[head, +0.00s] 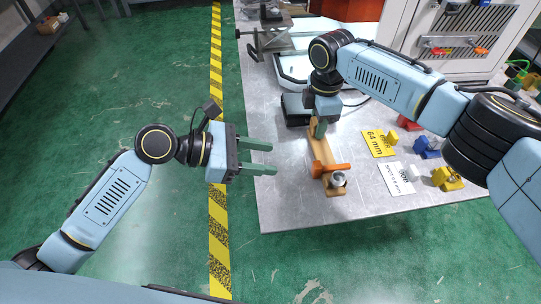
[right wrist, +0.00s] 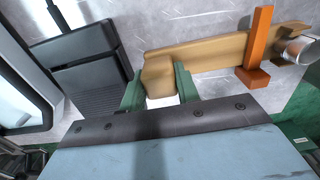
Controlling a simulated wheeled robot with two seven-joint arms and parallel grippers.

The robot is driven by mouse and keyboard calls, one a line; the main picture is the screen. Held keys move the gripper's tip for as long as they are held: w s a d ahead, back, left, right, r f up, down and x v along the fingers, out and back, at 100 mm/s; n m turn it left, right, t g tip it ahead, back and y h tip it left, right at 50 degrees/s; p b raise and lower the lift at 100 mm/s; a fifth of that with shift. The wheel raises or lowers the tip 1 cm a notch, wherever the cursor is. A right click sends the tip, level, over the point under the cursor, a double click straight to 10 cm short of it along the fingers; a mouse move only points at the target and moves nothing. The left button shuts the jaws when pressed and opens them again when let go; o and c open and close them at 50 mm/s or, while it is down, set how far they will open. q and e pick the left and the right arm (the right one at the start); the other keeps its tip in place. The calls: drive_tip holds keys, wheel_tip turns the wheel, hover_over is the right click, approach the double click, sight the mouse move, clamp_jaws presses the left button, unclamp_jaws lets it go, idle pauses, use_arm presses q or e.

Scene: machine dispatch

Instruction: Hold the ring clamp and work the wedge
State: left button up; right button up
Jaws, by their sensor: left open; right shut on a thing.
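The ring clamp (head: 323,152) is a long tan wooden body lying along the grey table near its left front part. An orange piece (head: 331,169), possibly the wedge, sits across it near its front end, beside a silver cylinder (head: 338,181). My right gripper (head: 318,129) is shut on the clamp's far end. In the right wrist view its green fingers (right wrist: 159,88) flank the tan end block, with the clamp body (right wrist: 205,53), orange piece (right wrist: 258,48) and cylinder (right wrist: 298,50) to the right. My left gripper (head: 273,158) is open and empty, left of the clamp, around the table's left edge.
A yellow card marked 64 mm (head: 379,143) and a white card (head: 396,179) lie right of the clamp, with small yellow, blue and red blocks nearby. A dark box (head: 295,109) stands behind my right gripper. The table's front corner (head: 275,222) is bare.

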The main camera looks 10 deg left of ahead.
drive_tip(key=o, duration=1.2)
